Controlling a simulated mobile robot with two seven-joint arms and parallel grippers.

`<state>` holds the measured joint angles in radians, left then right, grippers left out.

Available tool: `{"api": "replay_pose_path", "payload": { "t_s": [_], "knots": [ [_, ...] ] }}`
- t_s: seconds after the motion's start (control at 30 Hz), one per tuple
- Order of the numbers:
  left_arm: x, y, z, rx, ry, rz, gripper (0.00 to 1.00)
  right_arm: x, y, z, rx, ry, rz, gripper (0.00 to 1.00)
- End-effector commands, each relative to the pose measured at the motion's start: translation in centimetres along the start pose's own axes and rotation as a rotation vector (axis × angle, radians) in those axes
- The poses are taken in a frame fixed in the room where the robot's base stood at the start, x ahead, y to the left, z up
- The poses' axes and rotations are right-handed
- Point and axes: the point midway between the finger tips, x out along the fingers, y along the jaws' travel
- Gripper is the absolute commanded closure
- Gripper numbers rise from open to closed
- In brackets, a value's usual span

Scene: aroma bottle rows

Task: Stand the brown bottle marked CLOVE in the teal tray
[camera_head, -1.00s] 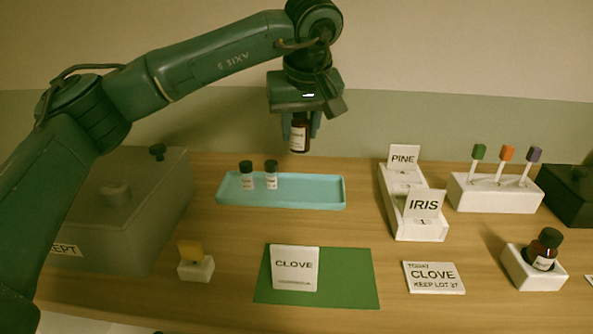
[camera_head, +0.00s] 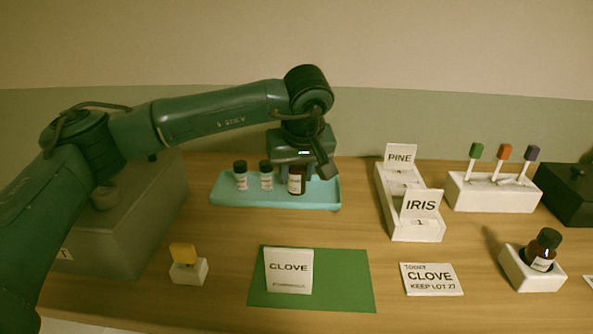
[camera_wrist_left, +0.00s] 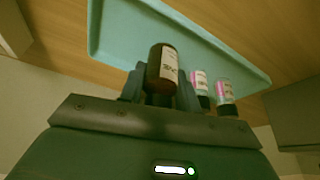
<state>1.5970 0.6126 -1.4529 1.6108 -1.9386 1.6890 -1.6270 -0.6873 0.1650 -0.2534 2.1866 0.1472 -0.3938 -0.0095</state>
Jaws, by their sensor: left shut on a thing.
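My left gripper (camera_head: 297,169) is shut on a brown bottle (camera_head: 296,182) with a pale label, too small to read. The bottle is upright inside the outline of the teal tray (camera_head: 325,192), right of two small dark-capped bottles. Its base looks at or just above the tray floor; I cannot tell whether it touches. In the left wrist view the brown bottle (camera_wrist_left: 162,68) sits between the fingers, with the teal tray (camera_wrist_left: 110,30) behind it. My right gripper is not in view.
The two small bottles (camera_head: 240,176) (camera_head: 266,176) stand close on the left. A CLOVE card (camera_head: 289,270) is on a green mat (camera_head: 340,280). White racks marked PINE and IRIS (camera_head: 419,230) stand right of the tray. Another brown bottle (camera_head: 543,249) sits in a white holder.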

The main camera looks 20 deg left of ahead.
Motion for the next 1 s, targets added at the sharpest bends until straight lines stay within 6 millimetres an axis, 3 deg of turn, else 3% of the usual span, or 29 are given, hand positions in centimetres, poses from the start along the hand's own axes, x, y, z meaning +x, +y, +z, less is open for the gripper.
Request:
{"api": "replay_pose_path", "payload": {
  "t_s": [0.2,0.23,0.5,0.83,1.0],
  "knots": [
    [0.3,0.0,0.1,0.000,0.000,0.000,0.91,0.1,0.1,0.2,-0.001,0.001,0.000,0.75],
    [0.3,0.0,0.1,0.000,0.000,0.000,0.67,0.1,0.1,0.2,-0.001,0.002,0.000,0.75],
    [0.2,0.0,0.1,0.000,0.000,0.000,0.46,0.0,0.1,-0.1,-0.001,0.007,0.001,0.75],
    [-0.5,0.0,-0.1,0.000,0.001,0.002,0.46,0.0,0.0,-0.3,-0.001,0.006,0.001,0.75],
    [-3.4,0.1,-0.1,0.002,0.004,0.003,0.46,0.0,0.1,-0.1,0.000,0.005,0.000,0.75]
  ]
}}
